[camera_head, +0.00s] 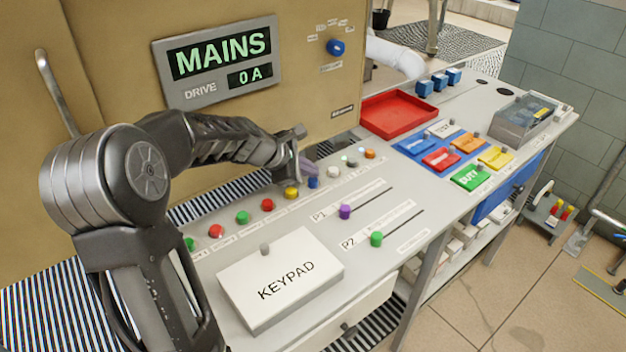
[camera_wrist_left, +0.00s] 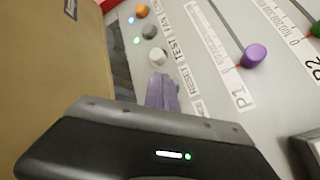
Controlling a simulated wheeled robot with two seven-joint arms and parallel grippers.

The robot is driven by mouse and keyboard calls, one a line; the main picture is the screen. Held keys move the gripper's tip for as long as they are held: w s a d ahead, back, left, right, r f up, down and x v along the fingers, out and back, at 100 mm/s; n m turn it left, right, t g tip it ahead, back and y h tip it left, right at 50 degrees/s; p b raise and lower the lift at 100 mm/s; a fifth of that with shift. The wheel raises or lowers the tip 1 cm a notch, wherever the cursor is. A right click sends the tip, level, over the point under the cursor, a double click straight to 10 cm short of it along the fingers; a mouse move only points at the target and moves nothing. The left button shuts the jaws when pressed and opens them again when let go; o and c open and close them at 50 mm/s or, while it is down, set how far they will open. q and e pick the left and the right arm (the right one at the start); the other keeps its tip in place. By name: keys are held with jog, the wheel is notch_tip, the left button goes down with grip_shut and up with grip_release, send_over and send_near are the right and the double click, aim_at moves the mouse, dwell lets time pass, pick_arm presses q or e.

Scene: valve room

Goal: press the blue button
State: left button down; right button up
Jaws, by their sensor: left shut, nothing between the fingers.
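The blue button (camera_head: 313,183) is a small round cap in the row of coloured buttons on the grey desk, between the yellow button (camera_head: 291,193) and the white button (camera_head: 333,171). My left gripper (camera_head: 307,168) is shut and empty, with its purplish fingertips just above and behind the blue button in the head view. I cannot tell whether they touch it. In the left wrist view the fingers (camera_wrist_left: 163,92) point at the desk beside the white button (camera_wrist_left: 157,56), and the blue button is hidden. My right gripper is not in view.
Red (camera_head: 267,205) and green (camera_head: 242,217) buttons continue the row leftward; grey and orange (camera_head: 370,154) ones continue it rightward. Purple (camera_head: 345,211) and green (camera_head: 376,238) slider knobs and a white KEYPAD cover (camera_head: 280,277) lie nearer. The MAINS display panel (camera_head: 218,62) stands behind.

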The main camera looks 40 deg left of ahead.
aim_at(310, 181)
pick_arm(q)
jog(key=shift+f+b, duration=0.45)
jog(key=shift+f, duration=0.1)
dwell(0.4)
jog(key=shift+r, duration=0.1)
jog(key=shift+r+p, duration=0.85)
jog(key=shift+p, duration=0.05)
notch_tip(310, 181, up, 5)
jog(key=p, duration=0.4)
jog(key=shift+p, duration=0.35)
dwell(0.8)
